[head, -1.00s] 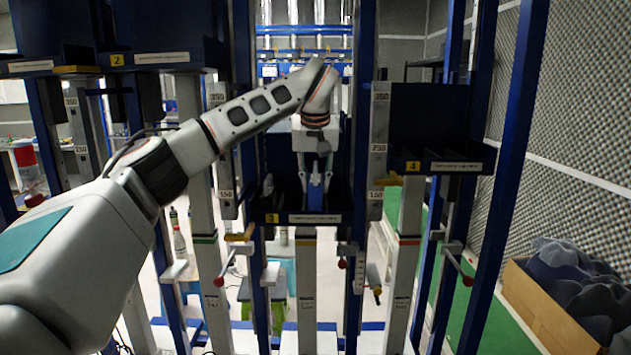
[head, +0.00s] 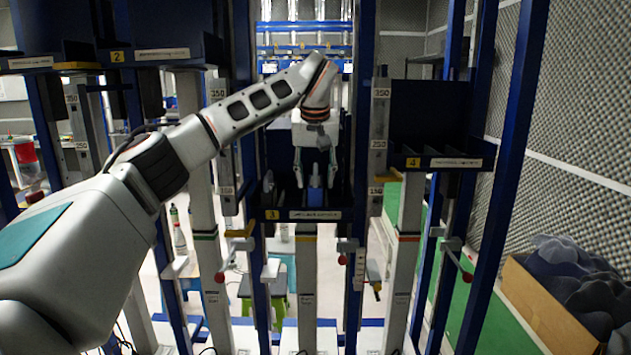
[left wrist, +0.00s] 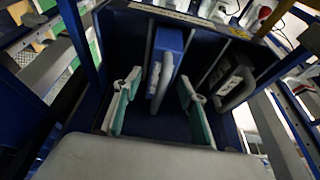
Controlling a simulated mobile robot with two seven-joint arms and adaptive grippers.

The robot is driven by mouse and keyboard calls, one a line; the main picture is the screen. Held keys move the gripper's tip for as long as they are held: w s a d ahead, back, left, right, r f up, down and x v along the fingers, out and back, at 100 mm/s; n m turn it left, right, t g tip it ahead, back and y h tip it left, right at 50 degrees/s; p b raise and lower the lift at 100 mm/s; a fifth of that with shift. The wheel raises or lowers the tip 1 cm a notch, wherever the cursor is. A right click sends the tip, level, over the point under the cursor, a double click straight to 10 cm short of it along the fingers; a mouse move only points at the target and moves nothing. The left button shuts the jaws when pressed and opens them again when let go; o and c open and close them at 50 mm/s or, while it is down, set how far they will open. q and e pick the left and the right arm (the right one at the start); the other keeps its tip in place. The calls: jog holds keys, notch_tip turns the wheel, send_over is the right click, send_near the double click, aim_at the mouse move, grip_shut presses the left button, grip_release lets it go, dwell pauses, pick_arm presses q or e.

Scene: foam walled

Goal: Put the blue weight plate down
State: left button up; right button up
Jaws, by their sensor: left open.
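The blue weight plate (head: 315,196) stands on edge in the dark blue tray marked 3 (head: 285,214). In the left wrist view the blue plate (left wrist: 168,62) stands upright between thin dividers, with a light handle along its side. My left gripper (head: 315,174) is over the tray with its fingers spread on either side of the plate. In the left wrist view the open fingers (left wrist: 158,108) are apart from the plate, with a gap on each side. The plate's lower part is hidden in the head view. My right gripper is not in view.
A dark plate with a grey handle (left wrist: 236,86) stands in the same tray. Blue posts and white numbered columns (head: 380,140) flank the tray closely. Tray 4 (head: 440,162) is to the right. A box of dark foam pieces (head: 545,300) lies at the lower right.

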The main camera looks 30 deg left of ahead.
pick_arm(q)
jog(key=v, duration=1.2)
jog(key=shift+r, duration=0.15)
